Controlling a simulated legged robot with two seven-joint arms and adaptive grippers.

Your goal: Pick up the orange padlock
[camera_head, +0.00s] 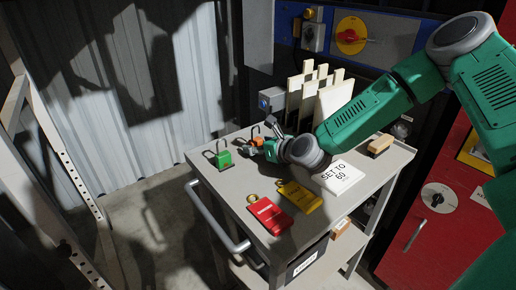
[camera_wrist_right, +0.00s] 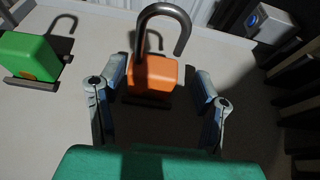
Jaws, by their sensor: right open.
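The orange padlock (camera_wrist_right: 153,78) stands on the cart top with its dark shackle upward, leaning open to one side. In the right wrist view it sits between the two fingers of my right gripper (camera_wrist_right: 158,88), which is open around it. No finger clearly touches its body. In the head view the padlock (camera_head: 258,141) is small and partly hidden by my right gripper (camera_head: 264,147). A green padlock (camera_head: 224,159) stands to the left of it; it also shows at the left of the right wrist view (camera_wrist_right: 30,57). My left gripper is not in view.
The grey cart top (camera_head: 228,187) also carries a red tag (camera_head: 270,215), a yellow tag (camera_head: 299,197), a white "SET TO 60" sign (camera_head: 342,174) and a wooden block (camera_head: 381,144). Upright pale boards (camera_head: 333,97) stand behind. A red cabinet (camera_head: 425,235) is at the right.

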